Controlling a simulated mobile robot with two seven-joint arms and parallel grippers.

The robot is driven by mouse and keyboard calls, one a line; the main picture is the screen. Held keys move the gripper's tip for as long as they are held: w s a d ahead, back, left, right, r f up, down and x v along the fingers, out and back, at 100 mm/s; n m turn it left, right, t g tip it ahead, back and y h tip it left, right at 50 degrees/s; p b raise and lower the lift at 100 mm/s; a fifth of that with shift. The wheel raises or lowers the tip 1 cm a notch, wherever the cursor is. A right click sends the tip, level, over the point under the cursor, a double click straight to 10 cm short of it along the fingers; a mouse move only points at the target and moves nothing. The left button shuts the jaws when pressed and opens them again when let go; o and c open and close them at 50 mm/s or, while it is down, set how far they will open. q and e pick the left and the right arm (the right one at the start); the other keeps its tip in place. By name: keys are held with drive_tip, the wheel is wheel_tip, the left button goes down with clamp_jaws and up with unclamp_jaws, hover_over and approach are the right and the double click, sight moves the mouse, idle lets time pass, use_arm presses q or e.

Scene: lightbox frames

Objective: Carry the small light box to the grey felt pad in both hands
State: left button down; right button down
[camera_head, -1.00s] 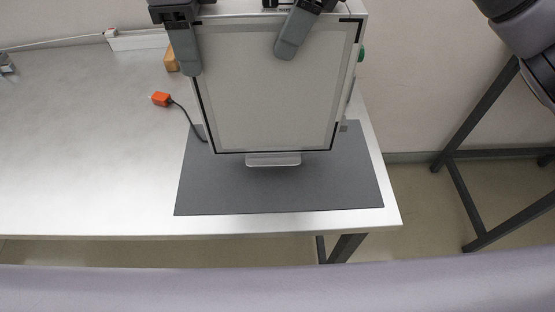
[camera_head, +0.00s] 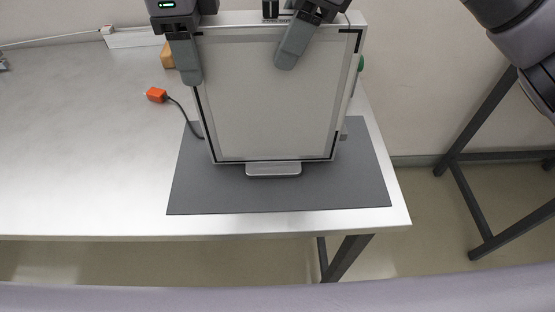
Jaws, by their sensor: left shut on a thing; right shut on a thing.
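The light box (camera_head: 270,105) is a pale flat panel with a dark edge and a small metal lip (camera_head: 273,169) at its bottom. It stands tilted up, over the grey felt pad (camera_head: 340,190) on the table. I cannot tell whether its lower edge touches the pad. My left gripper (camera_head: 190,72) is shut on the box's upper left edge. My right gripper (camera_head: 289,55) is shut on the top edge, right of the middle. The box hides the back part of the pad.
The metal table (camera_head: 80,140) is clear at the left. An orange plug (camera_head: 156,95) on a dark cable lies left of the box. A wooden block (camera_head: 167,56) and a white power strip (camera_head: 137,38) are behind. The table's right edge is close to the pad.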

use_arm(q)
drive_tip(key=shift+c, duration=2.2)
unclamp_jaws()
drive_tip(key=shift+f, duration=0.1)
use_arm(e)
drive_tip(key=shift+c, duration=2.2)
unclamp_jaws()
drive_tip(key=shift+s+f, duration=0.1)
use_arm(q)
wheel_tip(320, 180, up, 12)
drive_tip(key=shift+f, duration=0.1)
use_arm(e)
drive_tip(key=v, duration=1.2)
